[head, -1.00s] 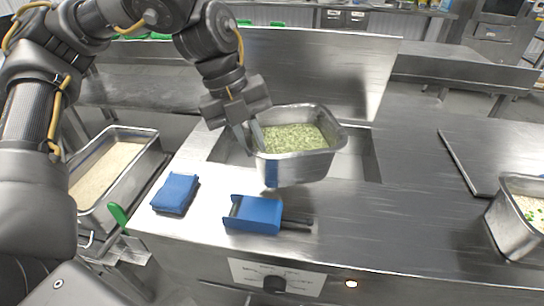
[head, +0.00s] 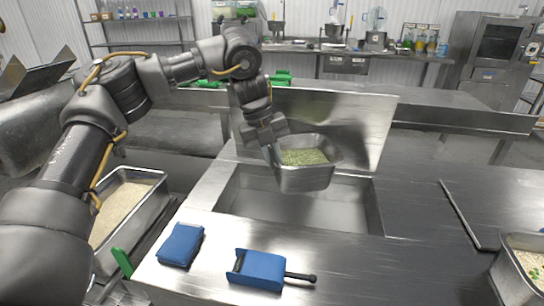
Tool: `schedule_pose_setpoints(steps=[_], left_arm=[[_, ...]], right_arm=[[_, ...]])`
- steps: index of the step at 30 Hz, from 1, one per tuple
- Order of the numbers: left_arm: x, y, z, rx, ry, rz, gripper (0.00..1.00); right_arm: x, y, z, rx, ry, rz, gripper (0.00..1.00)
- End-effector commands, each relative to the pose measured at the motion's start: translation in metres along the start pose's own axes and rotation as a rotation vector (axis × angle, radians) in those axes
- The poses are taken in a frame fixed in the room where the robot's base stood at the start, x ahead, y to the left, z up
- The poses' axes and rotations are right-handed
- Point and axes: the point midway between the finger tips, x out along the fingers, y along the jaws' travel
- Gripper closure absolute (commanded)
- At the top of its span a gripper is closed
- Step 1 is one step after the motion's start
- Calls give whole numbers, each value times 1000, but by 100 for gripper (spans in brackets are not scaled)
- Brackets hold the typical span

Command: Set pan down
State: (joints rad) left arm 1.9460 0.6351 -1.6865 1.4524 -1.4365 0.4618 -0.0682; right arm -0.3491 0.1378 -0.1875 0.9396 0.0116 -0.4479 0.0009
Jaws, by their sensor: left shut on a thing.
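A steel pan (head: 306,178) with green, grainy food (head: 303,157) in it hangs over the back part of the rectangular well (head: 262,201) in the steel counter. My left gripper (head: 272,153) is shut on the pan's left wall and holds it up, roughly level. The well below shows open and empty in front of the pan; its back part is hidden behind the pan. My right gripper does not show.
A blue folded cloth (head: 181,245) and a blue scoop with a black handle (head: 259,269) lie on the front counter. A pan of grain (head: 125,200) stands left, and another pan (head: 519,270) stands front right. A steel splash panel (head: 345,124) rises behind the well.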

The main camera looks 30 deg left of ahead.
Motion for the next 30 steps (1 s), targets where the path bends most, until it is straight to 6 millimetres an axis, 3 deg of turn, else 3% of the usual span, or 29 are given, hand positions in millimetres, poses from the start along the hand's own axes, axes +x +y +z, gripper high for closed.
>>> schedule_pose_setpoints(steps=[18,30], left_arm=[[106,30,16,0,-1,-7,100],[121,34,18,0,-2,-8,100]], right_arm=[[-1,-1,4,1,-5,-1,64],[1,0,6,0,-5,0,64]])
